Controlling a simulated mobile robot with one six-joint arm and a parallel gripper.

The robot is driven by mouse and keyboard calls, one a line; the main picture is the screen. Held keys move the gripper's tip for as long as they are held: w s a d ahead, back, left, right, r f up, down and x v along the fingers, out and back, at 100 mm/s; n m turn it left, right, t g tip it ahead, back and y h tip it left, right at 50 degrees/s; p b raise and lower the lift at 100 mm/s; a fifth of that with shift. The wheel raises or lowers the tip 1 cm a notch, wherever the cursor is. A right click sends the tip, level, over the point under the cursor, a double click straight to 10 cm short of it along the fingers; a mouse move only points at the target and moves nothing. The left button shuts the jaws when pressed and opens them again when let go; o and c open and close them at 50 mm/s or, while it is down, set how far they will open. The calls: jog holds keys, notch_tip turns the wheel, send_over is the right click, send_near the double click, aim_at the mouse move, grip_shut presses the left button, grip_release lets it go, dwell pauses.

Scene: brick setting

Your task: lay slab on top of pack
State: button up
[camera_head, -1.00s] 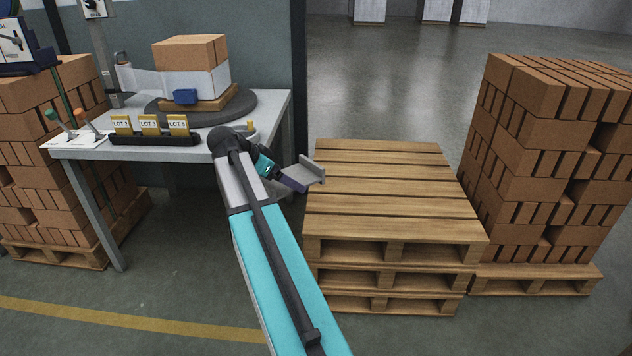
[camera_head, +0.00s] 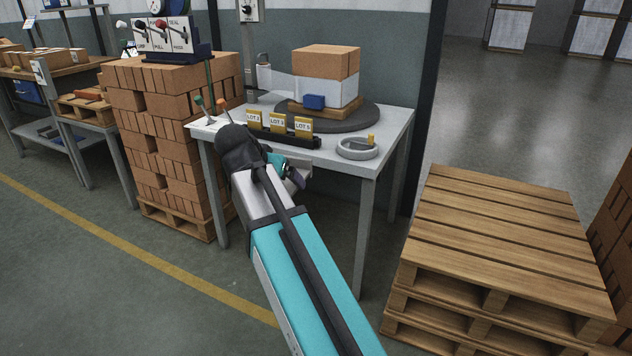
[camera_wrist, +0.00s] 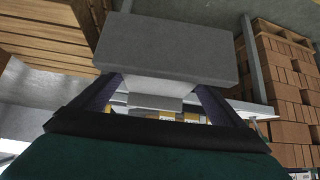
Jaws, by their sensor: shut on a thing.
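My gripper (camera_head: 290,174) is shut on a grey slab, in front of the white table's near edge. In the head view only a small grey piece of the slab (camera_head: 296,162) shows past my wrist. A small pack of orange-brown bricks (camera_head: 326,62) stands on a dark round turntable (camera_head: 365,113) on the table. White wrap covers its lower part. The slab is apart from this pack.
A rack of yellow lot cards (camera_head: 278,122) and a grey ring-shaped dish (camera_head: 358,148) stand near the table's (camera_head: 395,130) front edge. Stacked empty pallets (camera_head: 505,225) are at right. A tall brick stack (camera_head: 150,120) stands left. The floor at front left is clear.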

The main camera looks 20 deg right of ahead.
jog(key=a+r+n+y+p, duration=0.1)
jog(key=a, duration=0.1)
jog(key=a+r+n+t+y, duration=0.1)
jog(key=a+n, duration=0.1)
jog(key=a+r+n+t+y+p, duration=0.1)
jog(key=a+n, duration=0.1)
jog(key=a, duration=0.1)
jog(key=shift+w+r+p, duration=0.3)
jog(key=shift+p, duration=0.05)
jog(key=w+r+n+y+p, duration=0.3)
jog(key=r+p, duration=0.7)
jog(key=p, duration=1.3)
jog(key=shift+w+a+r+n+t, duration=0.2)
jog(key=shift+w+n+t, duration=0.25)
jog(key=shift+w, duration=0.4)
jog(key=shift+s+f, duration=0.1)
